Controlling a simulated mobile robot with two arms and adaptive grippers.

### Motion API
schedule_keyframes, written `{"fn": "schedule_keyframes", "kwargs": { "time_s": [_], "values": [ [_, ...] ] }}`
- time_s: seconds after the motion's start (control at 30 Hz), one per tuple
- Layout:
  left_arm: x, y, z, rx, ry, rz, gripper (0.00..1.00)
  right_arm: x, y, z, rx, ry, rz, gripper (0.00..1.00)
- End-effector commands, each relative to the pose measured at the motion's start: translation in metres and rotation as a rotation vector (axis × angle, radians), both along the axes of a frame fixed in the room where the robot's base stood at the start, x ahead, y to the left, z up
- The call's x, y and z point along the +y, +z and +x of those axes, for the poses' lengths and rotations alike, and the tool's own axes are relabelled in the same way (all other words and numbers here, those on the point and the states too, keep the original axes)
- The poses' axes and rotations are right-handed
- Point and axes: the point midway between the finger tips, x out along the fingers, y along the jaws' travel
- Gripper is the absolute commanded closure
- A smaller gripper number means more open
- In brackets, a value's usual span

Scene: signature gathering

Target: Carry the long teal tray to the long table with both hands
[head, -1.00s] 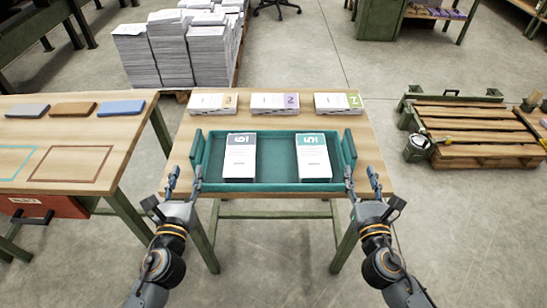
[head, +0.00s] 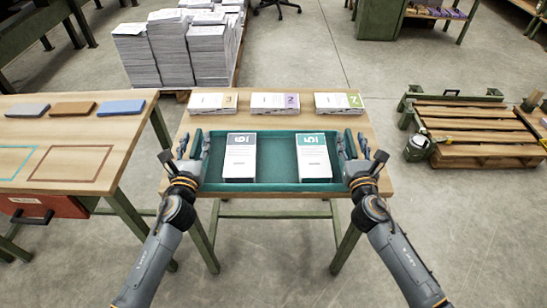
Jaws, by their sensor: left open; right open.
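The long teal tray (head: 270,187) rests on a small wooden table (head: 178,140). Two booklet stacks lie in it, one with a grey band (head: 240,157) and one with a teal band (head: 314,157). My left gripper (head: 193,147) is open at the tray's left end, its fingers on either side of the end wall or handle. My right gripper (head: 352,147) is open at the right end in the same way. The hands partly hide the tray's ends, and I cannot tell whether the fingers touch it.
Three booklet stacks (head: 212,103), (head: 275,103) and (head: 338,103) line the table's back edge. A longer table (head: 108,140) with coloured blocks and outlined rectangles stands at the left. Paper piles (head: 170,50) stand behind, a pallet (head: 475,130) at the right. Floor in front is clear.

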Motion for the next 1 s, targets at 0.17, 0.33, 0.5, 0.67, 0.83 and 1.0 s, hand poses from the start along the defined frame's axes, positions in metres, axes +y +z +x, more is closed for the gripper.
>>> {"fn": "schedule_keyframes", "kwargs": {
  "time_s": [0.17,0.33,0.5,0.67,0.83,1.0],
  "values": [
    [0.0,0.0,0.0,0.0,0.0,0.0,0.79,0.0,0.0,0.0,0.0,0.0,0.0,0.79],
    [0.0,0.0,0.0,0.0,0.0,0.0,1.0,0.0,0.0,0.0,0.0,0.0,0.0,1.0],
    [0.0,0.0,0.0,0.0,0.0,0.0,1.0,0.0,0.0,0.0,0.0,0.0,0.0,1.0],
    [0.0,0.003,0.0,-0.005,-0.001,0.0,1.0,0.0,0.003,0.0,-0.004,0.0,0.0,1.0],
    [0.0,0.005,0.0,-0.005,-0.001,0.0,1.0,0.0,0.005,0.0,-0.004,0.0,0.0,1.0],
    [0.0,0.014,0.0,-0.005,-0.001,0.0,1.0,0.0,0.014,0.0,-0.004,0.0,0.0,1.0]
  ]
}}
